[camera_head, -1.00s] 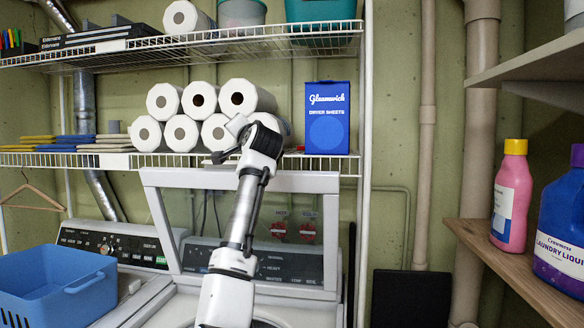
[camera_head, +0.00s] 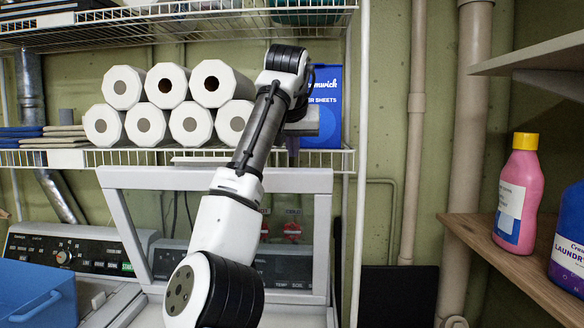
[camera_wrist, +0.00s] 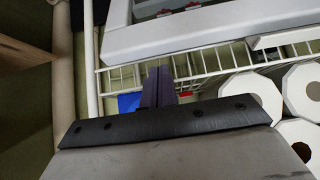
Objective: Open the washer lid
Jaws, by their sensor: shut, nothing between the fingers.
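The washer lid (camera_head: 215,180) stands raised at the back of the washer, a pale frame around a see-through window. The washer's control panel (camera_head: 170,262) shows through it. My gripper (camera_head: 292,148) is shut and empty, up at the lower wire shelf in front of the dryer sheets box, above the lid's right top corner and apart from it. In the wrist view my gripper's dark fingers (camera_wrist: 158,88) are together, with the shelf wire beyond them and the lid (camera_wrist: 200,32) past the shelf edge. My arm hides part of the lid and the washer's opening.
Paper rolls (camera_head: 190,123) are stacked on the wire shelf (camera_head: 110,158) left of my gripper. The blue dryer sheets box (camera_head: 327,100) is partly hidden. A blue basket (camera_head: 38,295) sits at left. A wooden shelf with a pink bottle (camera_head: 517,195) is at right.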

